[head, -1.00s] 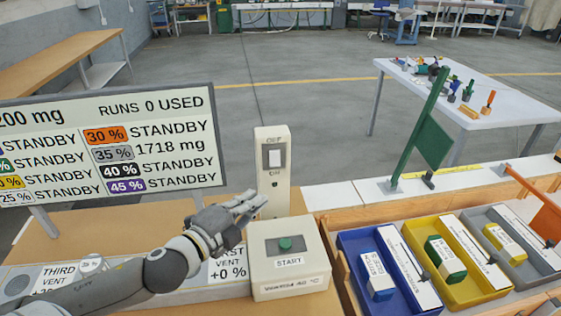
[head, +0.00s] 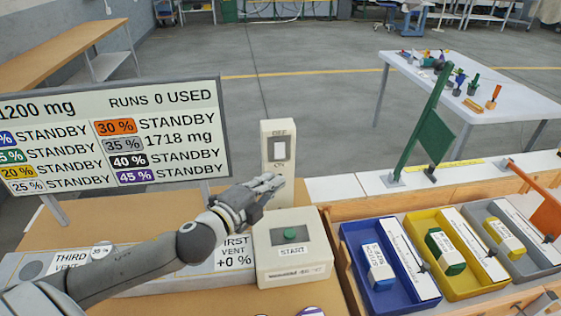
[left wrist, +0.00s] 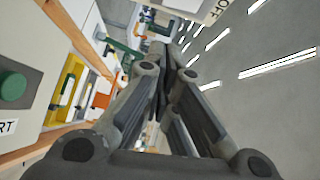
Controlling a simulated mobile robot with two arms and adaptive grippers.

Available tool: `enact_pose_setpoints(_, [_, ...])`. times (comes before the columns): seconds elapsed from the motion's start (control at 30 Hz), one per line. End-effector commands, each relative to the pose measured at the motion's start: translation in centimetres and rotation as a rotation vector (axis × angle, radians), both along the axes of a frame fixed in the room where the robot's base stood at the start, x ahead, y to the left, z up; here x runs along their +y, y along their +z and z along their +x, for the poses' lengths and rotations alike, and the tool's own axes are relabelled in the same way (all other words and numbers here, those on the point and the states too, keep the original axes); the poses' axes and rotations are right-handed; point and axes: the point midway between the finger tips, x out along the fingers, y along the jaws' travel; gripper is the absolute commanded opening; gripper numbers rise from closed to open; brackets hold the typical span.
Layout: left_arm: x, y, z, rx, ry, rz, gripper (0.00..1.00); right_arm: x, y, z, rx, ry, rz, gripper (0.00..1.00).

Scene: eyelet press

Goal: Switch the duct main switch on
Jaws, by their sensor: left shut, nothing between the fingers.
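The duct main switch is a white upright box (head: 278,141) with a pale rocker in a dark frame, marked OFF above and ON below. It stands behind the START box. My left gripper (head: 274,183) is shut and empty, in front of the switch box just below the ON label, covering part of its lower front. Whether it touches the box I cannot tell. My right gripper is not in view.
A START box (head: 290,262) with a green button sits just in front of the switch. A display board (head: 112,190) stands at left. Blue (head: 350,266), yellow and grey bins lie at right, near a green lever (head: 432,125).

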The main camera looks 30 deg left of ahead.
Motion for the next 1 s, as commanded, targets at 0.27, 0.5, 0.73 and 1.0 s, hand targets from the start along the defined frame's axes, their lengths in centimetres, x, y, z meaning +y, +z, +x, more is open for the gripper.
enact_pose_setpoints(0.27, [-0.4, 0.0, 3.6, -0.002, 0.002, -0.002, 0.00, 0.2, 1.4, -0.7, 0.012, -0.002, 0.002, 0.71])
enact_pose_setpoints(0.5, [0.4, -0.4, 6.4, 0.000, 0.003, 0.000, 0.00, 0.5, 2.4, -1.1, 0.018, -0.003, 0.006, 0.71])
enact_pose_setpoints(0.73, [1.5, -0.8, 7.9, 0.000, 0.001, -0.001, 0.00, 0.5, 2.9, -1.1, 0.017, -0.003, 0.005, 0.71])
enact_pose_setpoints(1.0, [1.7, -0.9, 8.1, 0.000, -0.001, -0.001, 0.00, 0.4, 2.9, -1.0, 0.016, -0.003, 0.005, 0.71])
